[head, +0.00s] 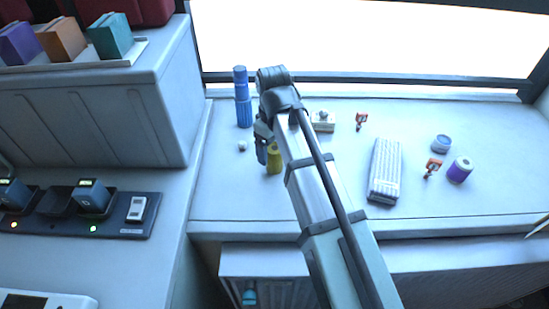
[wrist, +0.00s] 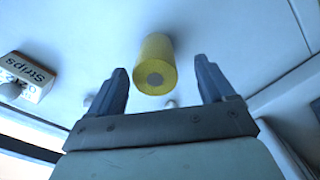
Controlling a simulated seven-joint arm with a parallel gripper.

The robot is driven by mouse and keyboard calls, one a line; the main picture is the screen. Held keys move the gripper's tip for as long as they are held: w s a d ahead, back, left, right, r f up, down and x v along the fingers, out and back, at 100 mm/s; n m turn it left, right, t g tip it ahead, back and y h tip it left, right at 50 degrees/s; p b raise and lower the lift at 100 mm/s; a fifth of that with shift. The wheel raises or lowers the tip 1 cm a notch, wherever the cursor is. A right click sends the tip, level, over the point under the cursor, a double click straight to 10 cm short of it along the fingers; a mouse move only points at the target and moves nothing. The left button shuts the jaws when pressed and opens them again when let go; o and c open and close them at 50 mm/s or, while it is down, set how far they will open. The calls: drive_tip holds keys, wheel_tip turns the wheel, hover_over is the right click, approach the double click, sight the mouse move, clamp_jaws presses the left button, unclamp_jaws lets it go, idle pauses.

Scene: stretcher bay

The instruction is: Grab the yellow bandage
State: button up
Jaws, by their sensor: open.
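The yellow bandage (head: 274,158) is a small roll on the white counter (head: 225,190), partly hidden by my arm in the head view. In the wrist view the yellow bandage (wrist: 157,66) shows its round grey-centred end, just beyond and between the fingertips. My gripper (wrist: 161,82) is open and empty, with one finger on each side of the roll's line. I cannot see any contact between fingers and roll. In the head view my gripper (head: 262,150) hangs just left of the roll.
A blue bottle (head: 242,98) and a small white ball-like item (head: 242,146) stand left of the roll. A white ribbed pack (head: 386,170), a purple-banded roll (head: 459,170) and a blue jar (head: 441,143) are further right.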

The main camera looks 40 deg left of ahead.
sight(275, 158)
drive_tip(key=shift+w+f, duration=0.15)
drive_tip(key=shift+f, duration=1.2)
drive_tip(key=shift+w+f, duration=0.15)
drive_tip(key=shift+f, duration=1.15)
drive_tip(key=shift+c, duration=0.3)
drive_tip(key=c, duration=1.1)
